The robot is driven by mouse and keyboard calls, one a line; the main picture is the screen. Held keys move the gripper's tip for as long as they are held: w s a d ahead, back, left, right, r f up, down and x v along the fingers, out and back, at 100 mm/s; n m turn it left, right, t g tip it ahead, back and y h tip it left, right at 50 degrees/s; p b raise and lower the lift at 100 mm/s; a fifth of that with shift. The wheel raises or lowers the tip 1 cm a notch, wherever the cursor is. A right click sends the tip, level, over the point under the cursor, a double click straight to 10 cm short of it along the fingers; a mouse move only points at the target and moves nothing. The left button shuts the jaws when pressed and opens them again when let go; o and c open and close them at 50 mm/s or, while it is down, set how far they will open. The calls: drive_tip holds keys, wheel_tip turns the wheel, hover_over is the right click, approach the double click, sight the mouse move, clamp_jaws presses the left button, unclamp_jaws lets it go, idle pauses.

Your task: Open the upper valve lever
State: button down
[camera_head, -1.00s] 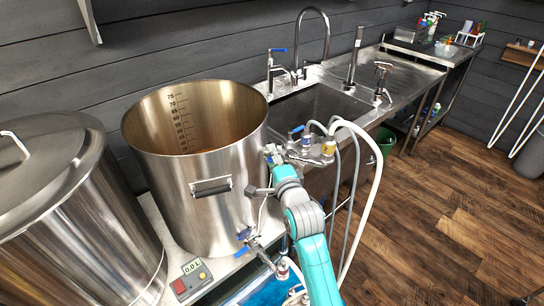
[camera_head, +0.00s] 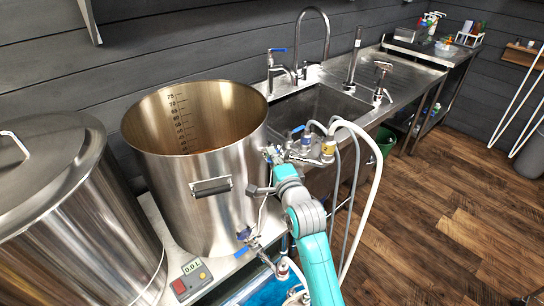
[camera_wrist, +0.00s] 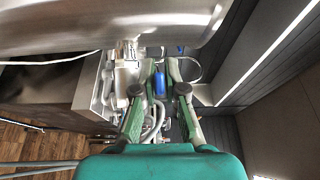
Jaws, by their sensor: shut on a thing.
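The large open steel kettle (camera_head: 205,205) stands in the middle of the head view. My gripper (camera_head: 271,153) is at the right side of its wall, near the rim. In the wrist view my gripper (camera_wrist: 160,72) has its two green fingers closed around a blue lever handle (camera_wrist: 159,84). This appears to be the upper valve lever. Steel fittings (camera_wrist: 125,72) show just left of the fingers. In the head view my arm and gripper mostly hide the upper valve, so its lever angle is hard to tell. A lower valve with a blue lever (camera_head: 242,251) sits near the kettle's base.
Hoses (camera_head: 361,200) hang close to the right of my arm. A steel sink (camera_head: 318,105) with taps lies behind. A lidded steel vessel (camera_head: 75,220) stands left, and a control box reading 0.0 L (camera_head: 191,279) stands in front. The wooden floor (camera_head: 450,230) at right is clear.

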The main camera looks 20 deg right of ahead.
drive_tip(key=shift+s+d+y, duration=0.1)
drive_tip(key=shift+d+y, duration=0.1)
drive_tip(key=shift+y, duration=0.1)
drive_tip(key=shift+s+d+n+g+y, duration=0.15)
drive_tip(key=shift+d+n+g+y, duration=0.5)
drive_tip(key=shift+n+y, duration=0.8)
drive_tip(key=shift+s+d+n+g+y, duration=0.2)
drive_tip(key=shift+d+n+g+y, duration=0.6)
drive_tip(key=shift+y, duration=1)
drive_tip(key=shift+s+d+n+g+y, duration=0.15)
drive_tip(key=shift+d+n+g+y, duration=0.35)
drive_tip(key=shift+n+y, duration=1)
drive_tip(key=shift+a+y, duration=0.1)
drive_tip(key=shift+y, duration=0.15)
drive_tip(key=c, duration=1.2)
unclamp_jaws()
drive_tip(key=shift+c, duration=0.2)
drive_tip(key=v, duration=1.2)
